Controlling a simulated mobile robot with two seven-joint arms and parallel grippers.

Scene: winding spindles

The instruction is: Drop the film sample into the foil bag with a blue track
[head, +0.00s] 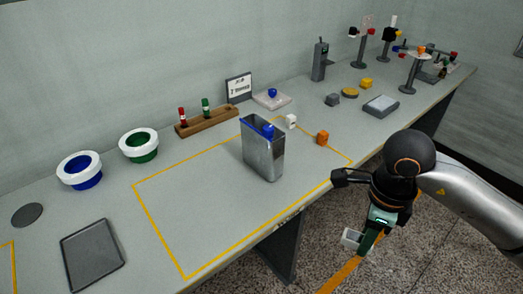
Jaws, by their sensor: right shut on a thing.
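The foil bag (263,158) is a silver upright pouch standing on the table. A blue line runs along its top edge, and its mouth looks open. My right gripper (354,239) is at the right, beyond the table's front edge and over the floor. It is shut on a small pale piece, which I take to be the film sample (350,239). The piece is apart from the bag, to its lower right. The jaws are small here and partly hidden by the gripper body. My left gripper is not in view.
A yellow outline (159,229) surrounds the bag's area, mostly clear to its left. A wooden rack (208,122) is behind. A dark tray (93,257) lies at front left.

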